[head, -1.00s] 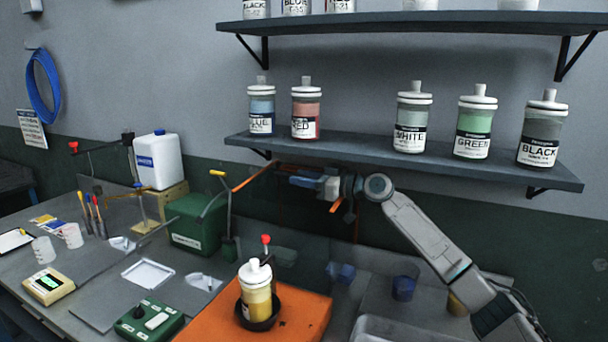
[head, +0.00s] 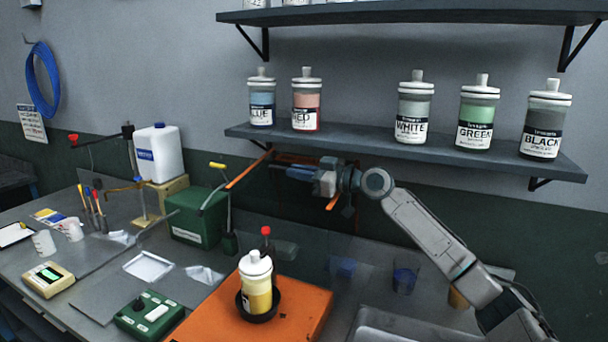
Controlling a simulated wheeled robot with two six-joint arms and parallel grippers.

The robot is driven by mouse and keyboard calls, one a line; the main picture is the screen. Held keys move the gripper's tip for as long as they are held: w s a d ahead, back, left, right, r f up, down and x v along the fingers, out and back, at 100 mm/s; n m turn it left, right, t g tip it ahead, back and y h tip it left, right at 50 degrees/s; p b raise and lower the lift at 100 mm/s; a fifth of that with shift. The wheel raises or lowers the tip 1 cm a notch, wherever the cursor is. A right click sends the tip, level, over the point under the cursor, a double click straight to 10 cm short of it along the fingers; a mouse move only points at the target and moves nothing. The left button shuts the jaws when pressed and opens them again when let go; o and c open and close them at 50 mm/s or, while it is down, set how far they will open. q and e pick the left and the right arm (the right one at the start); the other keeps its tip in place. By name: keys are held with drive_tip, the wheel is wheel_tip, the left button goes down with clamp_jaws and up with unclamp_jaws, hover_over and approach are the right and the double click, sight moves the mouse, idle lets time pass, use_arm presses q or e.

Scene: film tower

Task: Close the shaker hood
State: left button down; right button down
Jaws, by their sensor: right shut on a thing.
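The shaker has an orange base (head: 300,307) on the bench at the lower middle. A bottle of yellow liquid (head: 257,288) with a white cap stands upright in a dark round cup on it. The see-through hood (head: 250,170) shows by its orange edges, raised behind and above the base; its clear panel is hard to make out. My right gripper (head: 303,178) reaches in from the right, below the lower shelf, and is shut on the hood's edge. The contact itself is partly hidden. My left gripper is out of view.
The lower shelf (head: 400,151) with several labelled bottles hangs just above my right gripper. A green box (head: 193,219) and a white jug (head: 158,157) stand to the left. A green control box (head: 149,317) stands left of the base. A blue cup (head: 404,281) stands to the right.

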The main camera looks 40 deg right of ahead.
drive_tip(key=s+a+f+n+b, duration=0.1)
drive_tip(key=s+a+n, duration=0.4)
drive_tip(key=a, duration=0.8)
drive_tip(key=shift+s+a+f+n, duration=0.4)
drive_tip(key=shift+s+f, duration=0.3)
drive_tip(key=shift+s, duration=0.4)
